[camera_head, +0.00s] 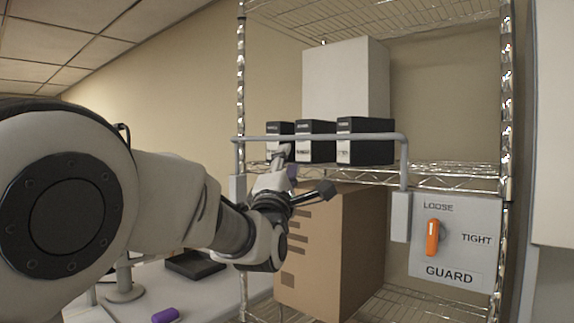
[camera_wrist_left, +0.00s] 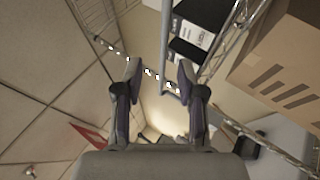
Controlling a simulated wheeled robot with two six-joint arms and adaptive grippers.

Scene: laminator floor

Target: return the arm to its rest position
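My left arm reaches in from the left in the head view. Its gripper (camera_head: 304,172) is in front of the wire shelf, near the grey rail (camera_head: 330,137) and left of the control panel. Whether a fingertip touches the rail cannot be told. My right gripper is not in view.
Several black boxes (camera_head: 364,150) stand behind the rail, with a white box (camera_head: 346,80) behind them. A cardboard box (camera_head: 345,250) is below. The guard panel (camera_head: 470,215) has an orange knob (camera_head: 432,237) standing upright towards LOOSE. A purple object (camera_head: 166,315) lies on the white table (camera_head: 215,300).

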